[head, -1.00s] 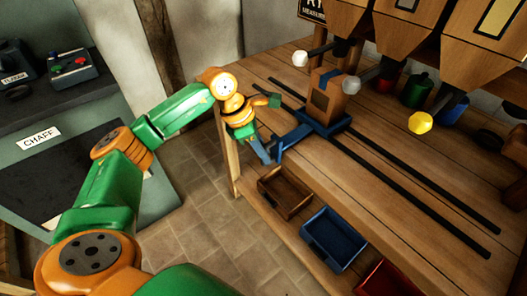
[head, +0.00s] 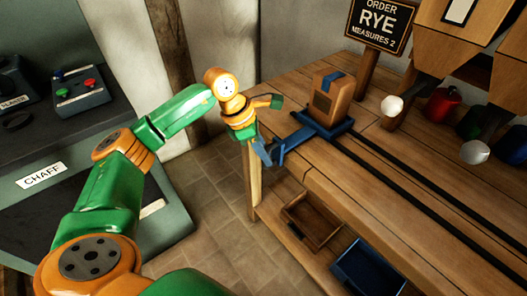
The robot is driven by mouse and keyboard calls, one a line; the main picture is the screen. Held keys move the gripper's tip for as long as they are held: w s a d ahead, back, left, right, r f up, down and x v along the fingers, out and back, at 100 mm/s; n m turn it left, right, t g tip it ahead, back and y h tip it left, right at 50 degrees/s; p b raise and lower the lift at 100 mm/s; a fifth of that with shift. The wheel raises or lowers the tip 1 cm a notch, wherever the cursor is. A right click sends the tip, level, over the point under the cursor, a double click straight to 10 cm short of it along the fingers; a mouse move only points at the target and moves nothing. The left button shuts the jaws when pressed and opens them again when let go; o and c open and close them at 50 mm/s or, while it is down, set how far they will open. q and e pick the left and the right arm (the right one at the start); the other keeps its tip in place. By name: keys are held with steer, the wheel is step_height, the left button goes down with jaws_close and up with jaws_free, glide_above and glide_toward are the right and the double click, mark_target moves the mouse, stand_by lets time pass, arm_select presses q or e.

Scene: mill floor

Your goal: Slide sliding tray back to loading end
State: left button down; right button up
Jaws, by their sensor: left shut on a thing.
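The blue sliding tray (head: 338,131) sits on two dark rails (head: 410,199) on the wooden bench, close to the rails' left end. A wooden box with a blue stripe (head: 327,101) stands upright on the tray. A blue handle (head: 290,142) sticks out from the tray toward the bench's front left edge. My left gripper (head: 265,151) is shut on the handle's outer end; its fingers are small and partly hidden in the view. My right gripper is not in view.
Hoppers with a white knob (head: 392,105) and a grey knob (head: 475,152) overhang the bench at right. A sign reading RYE, measures 2 (head: 379,22) stands behind. A brown bin (head: 312,221) and a blue bin (head: 368,270) sit below the front edge. A chaff machine (head: 45,140) stands left.

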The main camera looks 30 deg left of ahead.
arm_select(q)
steer(key=shift+r, duration=0.1)
stand_by(0.3)
steer(key=c, duration=0.8)
jaws_free()
steer(key=shift+w+a, duration=0.1)
steer(key=shift+a, duration=0.05)
steer(key=shift+c, duration=0.2)
steer(key=v, duration=0.7)
